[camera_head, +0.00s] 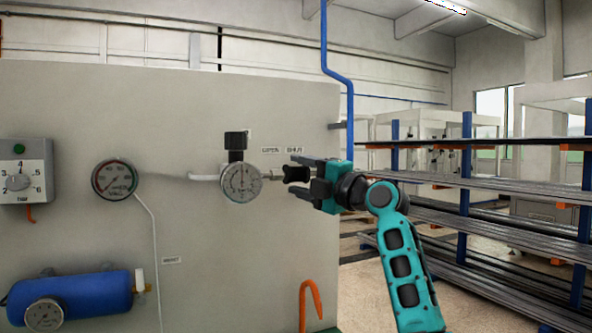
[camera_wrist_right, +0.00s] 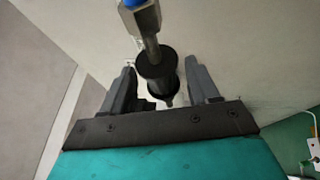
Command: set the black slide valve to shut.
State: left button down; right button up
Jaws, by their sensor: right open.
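The black slide valve (camera_head: 295,173) is a small black sleeve on a metal stem, to the right of a round dial gauge (camera_head: 241,183) on the grey panel. It sits below the right one of two small labels, which seems to read SHUT. My right gripper (camera_head: 298,174) reaches in from the right, its open fingers on either side of the sleeve. In the right wrist view the sleeve (camera_wrist_right: 157,78) lies between the two fingers (camera_wrist_right: 162,84), with gaps visible beside it. My left gripper is not in view.
A red-rimmed gauge (camera_head: 115,180), a dial box (camera_head: 24,172) and a blue cylinder (camera_head: 75,294) are on the panel to the left. An orange hook (camera_head: 311,294) sticks out below my gripper. Racks of bars (camera_head: 470,183) stand behind at right.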

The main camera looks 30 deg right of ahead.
jog(key=shift+x, duration=0.85)
grip_shut()
jog(key=shift+f, duration=0.1)
